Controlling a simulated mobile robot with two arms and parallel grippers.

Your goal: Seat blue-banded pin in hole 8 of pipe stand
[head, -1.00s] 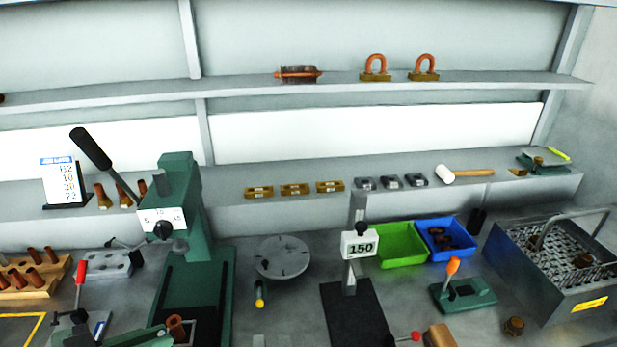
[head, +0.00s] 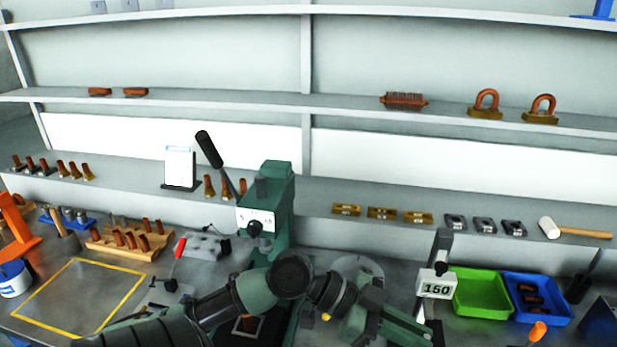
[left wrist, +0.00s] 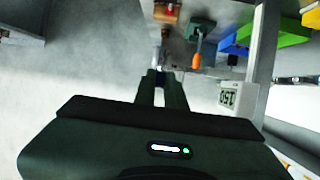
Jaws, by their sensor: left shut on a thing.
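My left gripper (head: 428,338) reaches in from the left over the bench, in front of the post marked 150. In the left wrist view its two fingers (left wrist: 161,77) are shut on a thin pale grey piece (left wrist: 158,58). No blue band can be made out on it, so I cannot tell if it is the blue-banded pin. A wooden stand holding several upright copper pipes (head: 130,240) is at the left of the bench; its hole numbers are not readable. My right gripper is not in view.
A green press (head: 270,205) stands mid-bench, partly behind my left arm. The 150 post (head: 436,285), a green bin (head: 480,295) and a blue bin (head: 537,300) are to the right. A yellow-outlined area (head: 80,298) at the left is clear.

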